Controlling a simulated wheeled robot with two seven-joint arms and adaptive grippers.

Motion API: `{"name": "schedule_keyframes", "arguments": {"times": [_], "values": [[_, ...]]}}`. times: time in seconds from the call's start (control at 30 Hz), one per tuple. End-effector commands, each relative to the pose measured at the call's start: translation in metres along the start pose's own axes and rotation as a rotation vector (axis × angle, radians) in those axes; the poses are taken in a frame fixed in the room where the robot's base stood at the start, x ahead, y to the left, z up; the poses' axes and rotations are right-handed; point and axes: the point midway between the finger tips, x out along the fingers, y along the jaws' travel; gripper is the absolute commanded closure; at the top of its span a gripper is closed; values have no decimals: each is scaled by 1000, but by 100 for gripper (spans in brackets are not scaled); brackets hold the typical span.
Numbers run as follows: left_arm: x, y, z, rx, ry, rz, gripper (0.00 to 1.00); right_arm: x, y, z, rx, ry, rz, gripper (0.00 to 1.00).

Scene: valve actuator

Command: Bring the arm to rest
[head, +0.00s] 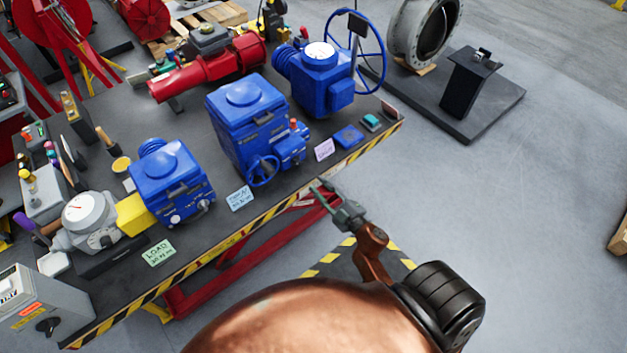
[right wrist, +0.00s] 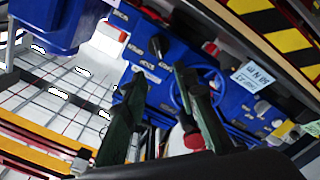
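My right gripper (head: 330,194) hangs just off the front edge of the dark workbench (head: 290,188) in the head view, in front of the middle blue actuator. In the right wrist view its two dark green fingers (right wrist: 158,72) stand apart with nothing held between them. Behind them is a blue actuator with a handwheel (right wrist: 203,88). In the head view the middle blue actuator (head: 247,112) has a small blue handwheel (head: 262,171) facing the gripper, apart from it. My left gripper does not show.
A smaller blue actuator (head: 168,180) beside a grey gauge unit (head: 90,214) stands at left. A blue actuator with a large handwheel (head: 319,75) stands at the far right end. Label cards line the striped bench edge. A black stand (head: 466,85) is beyond; open floor lies right.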

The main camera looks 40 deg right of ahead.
Motion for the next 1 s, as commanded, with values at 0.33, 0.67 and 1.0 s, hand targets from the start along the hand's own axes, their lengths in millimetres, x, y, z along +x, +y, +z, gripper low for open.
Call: {"name": "schedule_keyframes", "arguments": {"times": [0.33, 0.67, 1.0], "values": [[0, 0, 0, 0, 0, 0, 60, -4, 0, 0, 1, -1, 0, 73], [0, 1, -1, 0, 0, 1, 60, -4, -4, 5, 10, -10, -3, 73], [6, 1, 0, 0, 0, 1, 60, -35, -131, 138, 238, -306, -126, 73]]}}
